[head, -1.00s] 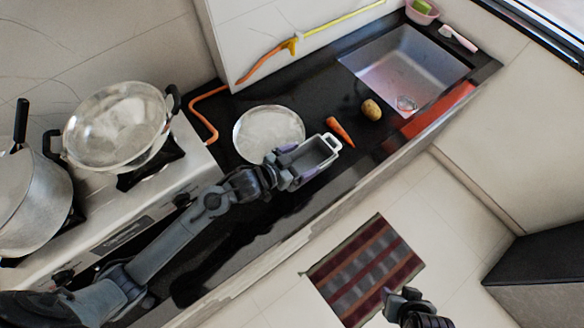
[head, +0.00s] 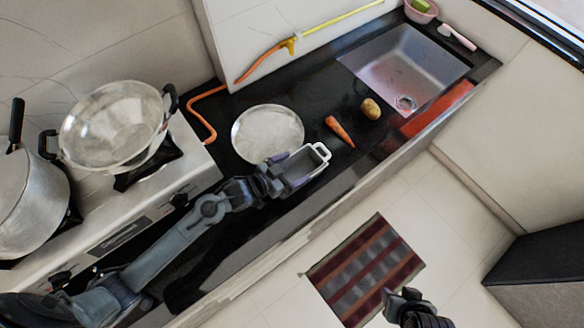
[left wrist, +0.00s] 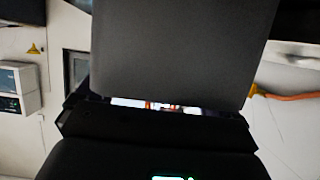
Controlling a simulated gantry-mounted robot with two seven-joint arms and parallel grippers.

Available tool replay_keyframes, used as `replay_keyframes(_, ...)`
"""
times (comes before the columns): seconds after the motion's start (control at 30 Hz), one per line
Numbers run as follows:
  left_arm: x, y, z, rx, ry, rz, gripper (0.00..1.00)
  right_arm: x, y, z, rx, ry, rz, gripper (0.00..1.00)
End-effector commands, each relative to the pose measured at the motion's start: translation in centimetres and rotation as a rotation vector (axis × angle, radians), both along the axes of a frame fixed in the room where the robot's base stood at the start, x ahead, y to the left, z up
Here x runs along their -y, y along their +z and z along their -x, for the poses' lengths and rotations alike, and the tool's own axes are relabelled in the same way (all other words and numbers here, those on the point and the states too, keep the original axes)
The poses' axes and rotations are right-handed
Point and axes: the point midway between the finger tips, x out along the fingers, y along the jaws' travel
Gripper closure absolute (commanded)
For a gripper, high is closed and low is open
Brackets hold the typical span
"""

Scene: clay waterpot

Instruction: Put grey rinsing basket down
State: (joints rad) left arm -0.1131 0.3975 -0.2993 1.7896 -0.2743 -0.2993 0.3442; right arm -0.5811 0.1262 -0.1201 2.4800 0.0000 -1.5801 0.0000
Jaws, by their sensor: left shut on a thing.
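The grey rinsing basket (head: 303,165) is a small box with a light loop handle at its far right end. My left gripper (head: 281,172) is shut on its near left end. The basket is at the counter, just right of and below the round plate; I cannot tell whether it touches the counter. In the left wrist view the basket's grey surface (left wrist: 180,50) fills the middle and hides most of what lies beyond. My right gripper (head: 402,299) is at the bottom, over the floor, apart from everything; its jaw opening is unclear.
The black counter (head: 290,95) holds a round plate (head: 268,134), a carrot (head: 338,131) and a potato (head: 371,109). A sink (head: 405,75) is at the upper right. A wok (head: 112,126) and a pot (head: 30,205) stand on the stove at left. An orange hose lies behind the plate.

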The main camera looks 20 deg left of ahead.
Motion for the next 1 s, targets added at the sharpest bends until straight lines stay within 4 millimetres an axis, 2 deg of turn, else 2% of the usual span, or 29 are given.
replay_keyframes(0.1,0.0,-0.2,0.0,0.001,0.0,0.0,0.43,0.0,-0.1,0.0,0.0,0.0,0.0,0.57)
replay_keyframes(0.13,0.0,-0.3,0.0,0.0,0.0,0.0,0.04,0.0,-0.1,0.0,0.0,0.0,0.0,0.57)
replay_keyframes(0.17,0.0,-0.3,0.0,0.0,0.0,0.0,0.0,0.0,-0.1,0.0,0.0,0.0,0.0,0.57)
replay_keyframes(0.57,-0.3,0.2,0.5,-0.002,0.001,-0.001,0.0,-0.1,0.2,0.0,0.0,-0.004,-0.006,0.57)
replay_keyframes(0.67,-0.9,0.7,1.5,-0.002,0.001,-0.002,0.0,-0.2,0.4,-0.1,0.001,-0.005,-0.007,0.57)
replay_keyframes(1.0,-3.7,3.0,6.5,-0.004,0.0,-0.003,0.0,-0.2,1.3,-0.1,0.002,-0.005,-0.01,0.57)
